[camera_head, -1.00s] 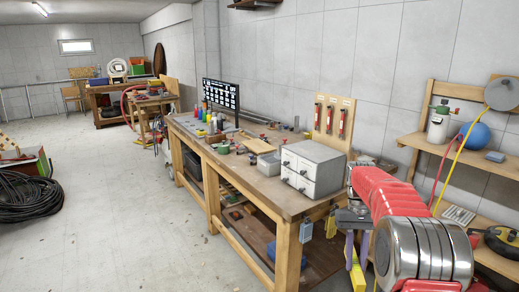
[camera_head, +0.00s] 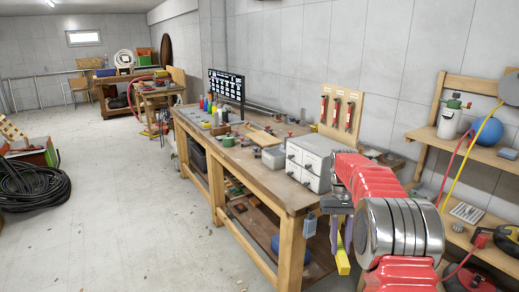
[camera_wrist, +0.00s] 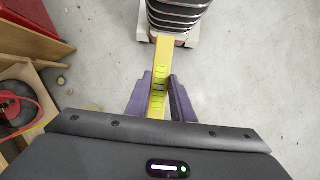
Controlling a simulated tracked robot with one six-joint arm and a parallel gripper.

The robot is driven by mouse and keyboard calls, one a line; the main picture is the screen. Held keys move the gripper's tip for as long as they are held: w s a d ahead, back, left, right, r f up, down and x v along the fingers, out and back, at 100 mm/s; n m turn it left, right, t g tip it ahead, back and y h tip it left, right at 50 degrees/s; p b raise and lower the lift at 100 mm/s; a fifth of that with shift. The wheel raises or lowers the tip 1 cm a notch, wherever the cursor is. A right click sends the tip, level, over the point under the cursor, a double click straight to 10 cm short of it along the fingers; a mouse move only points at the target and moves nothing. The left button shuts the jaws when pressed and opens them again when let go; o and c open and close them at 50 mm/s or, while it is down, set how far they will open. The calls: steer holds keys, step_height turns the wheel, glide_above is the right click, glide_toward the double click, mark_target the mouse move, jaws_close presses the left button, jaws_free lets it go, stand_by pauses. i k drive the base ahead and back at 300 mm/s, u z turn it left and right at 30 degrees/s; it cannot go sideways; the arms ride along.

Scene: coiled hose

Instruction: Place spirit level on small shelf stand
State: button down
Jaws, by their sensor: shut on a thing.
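The spirit level is a yellow bar with green vials. In the wrist view the spirit level (camera_wrist: 159,70) stands between the purple fingers of my gripper (camera_wrist: 160,97), which is shut on it. In the head view the lower end of the level (camera_head: 342,261) hangs below my gripper (camera_head: 340,230), beside the front right corner of the workbench. The red arm partly hides the gripper there. A wooden shelf stand (camera_head: 480,153) is at the right against the wall, apart from the level. I cannot tell for certain that it is the small shelf stand.
The long workbench (camera_head: 262,178) carries grey drawers (camera_head: 309,162) and many small items. A black coiled hose (camera_head: 35,187) lies at left. The middle floor is clear.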

mark_target(265, 137)
steer(key=u, duration=0.15)
steer(key=i, duration=0.7)
steer(key=u, duration=0.65)
steer(key=i, duration=0.65)
steer(key=u, duration=0.5)
steer(key=i, duration=1.85)
steer(key=z, duration=0.4)
steer(key=i, duration=1)
steer(key=z, duration=0.6)
